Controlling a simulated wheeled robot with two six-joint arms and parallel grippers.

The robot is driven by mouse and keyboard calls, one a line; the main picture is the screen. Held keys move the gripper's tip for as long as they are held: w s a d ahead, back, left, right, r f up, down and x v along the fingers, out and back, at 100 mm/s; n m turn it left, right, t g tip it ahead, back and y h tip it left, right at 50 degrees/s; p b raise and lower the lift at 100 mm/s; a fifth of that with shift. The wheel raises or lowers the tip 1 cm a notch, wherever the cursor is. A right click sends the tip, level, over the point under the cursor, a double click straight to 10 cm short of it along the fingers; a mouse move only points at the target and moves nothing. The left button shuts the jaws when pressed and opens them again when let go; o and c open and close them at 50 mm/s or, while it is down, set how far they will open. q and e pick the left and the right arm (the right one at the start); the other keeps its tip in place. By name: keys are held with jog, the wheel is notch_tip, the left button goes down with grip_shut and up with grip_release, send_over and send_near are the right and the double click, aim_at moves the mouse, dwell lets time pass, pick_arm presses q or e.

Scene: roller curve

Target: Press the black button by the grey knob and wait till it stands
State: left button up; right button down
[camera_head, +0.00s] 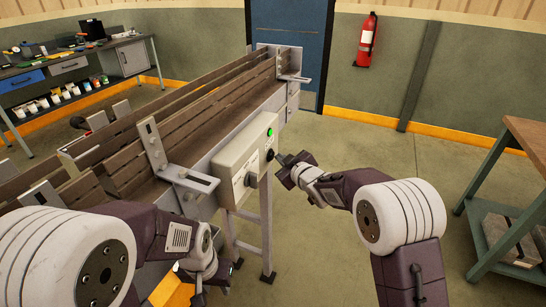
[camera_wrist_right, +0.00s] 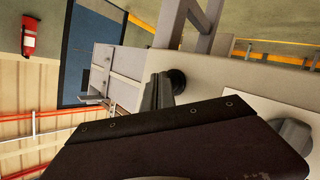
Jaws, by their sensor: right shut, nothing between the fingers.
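The grey control box (camera_head: 246,160) is fixed to the side of the roller conveyor. The black button (camera_head: 270,155) is on its face, below a bright green light (camera_head: 269,132). The grey knob (camera_head: 250,180) is on the same face, nearer to me; it also shows in the right wrist view (camera_wrist_right: 290,135). My right gripper (camera_head: 281,158) is shut and empty, its tips right by the black button (camera_wrist_right: 178,81). I cannot tell whether they touch it. My left gripper (camera_head: 198,297) hangs low beside the conveyor, too small and partly hidden to judge its jaws.
The conveyor (camera_head: 215,115) runs from the near left to the back, with brackets (camera_head: 192,180) jutting from its side. A workbench (camera_head: 520,160) stands at the right. A fire extinguisher (camera_head: 366,40) hangs on the back wall. Floor between conveyor and workbench is clear.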

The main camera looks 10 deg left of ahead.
jog(key=shift+w+a, duration=0.1)
jog(key=shift+a, duration=0.3)
jog(key=shift+d, duration=0.1)
dwell(0.5)
jog(key=shift+s+d, duration=0.25)
jog(key=shift+d, duration=0.5)
jog(key=shift+s+d+p, duration=0.15)
jog(key=shift+s+d, duration=0.1)
jog(key=shift+d, duration=0.55)
jog(key=shift+s+d+p, duration=0.1)
jog(key=shift+s+d, duration=0.2)
jog(key=shift+d, duration=0.45)
jog(key=shift+s+d+p, duration=0.15)
jog(key=shift+s+d, duration=0.1)
jog(key=shift+d, duration=0.55)
